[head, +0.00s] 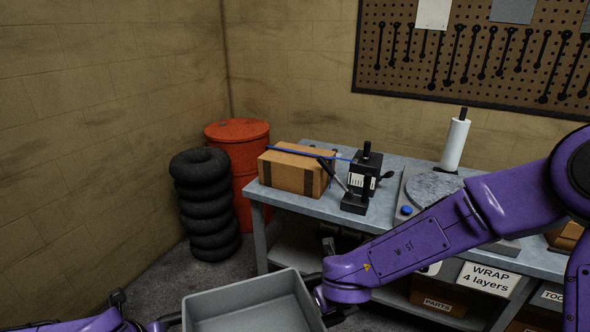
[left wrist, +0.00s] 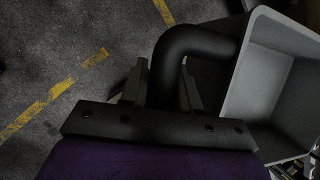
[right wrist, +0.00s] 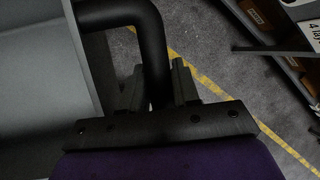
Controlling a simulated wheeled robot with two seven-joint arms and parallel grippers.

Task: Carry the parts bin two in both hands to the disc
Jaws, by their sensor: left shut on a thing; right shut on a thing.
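The parts bin (head: 250,309) is a grey open-topped box at the bottom centre of the head view, cut off by the frame edge. The part of its inside that shows is empty. My left gripper (head: 172,321) is shut on the black bar handle (left wrist: 196,42) on its left side. My right gripper (head: 322,301) is shut on the other handle (right wrist: 150,40) on its right side. The bin is held in front of the workbench, below its top. The disc (head: 434,186) is a grey round plate on the bench, partly behind my right arm.
The workbench (head: 400,184) carries a cardboard box (head: 290,172), a black device (head: 366,171) and a white roll (head: 456,145). Stacked tyres (head: 207,205) and a red drum (head: 240,150) stand left. Labelled boxes (head: 438,300) sit on the lower shelf.

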